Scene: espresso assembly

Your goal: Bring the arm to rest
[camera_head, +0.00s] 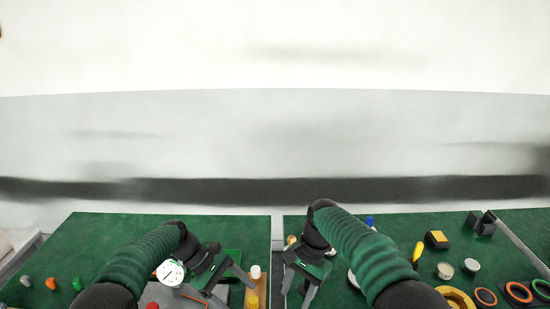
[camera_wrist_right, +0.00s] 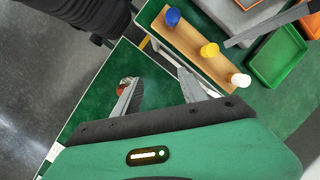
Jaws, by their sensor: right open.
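My left gripper (camera_head: 230,280) hangs over the left green table with its fingers spread and nothing seen between them. My right gripper (camera_head: 297,287) is over the near left edge of the right green table, beside the gap. Its two fingers are apart, and they also show in the right wrist view (camera_wrist_right: 156,90). Bare green surface shows between them there. A small red and metal item (camera_wrist_right: 125,86) lies by the left fingertip in that view, partly hidden by the finger; I cannot tell whether they touch.
A wooden strip (camera_wrist_right: 205,50) holds blue (camera_wrist_right: 173,17), yellow (camera_wrist_right: 209,49) and white (camera_wrist_right: 241,80) pegs. A green tray (camera_wrist_right: 277,55) is beside it. The right table carries a yellow-handled tool (camera_head: 417,252), a yellow-topped block (camera_head: 437,239) and several rings (camera_head: 486,297). The back of the left table is clear.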

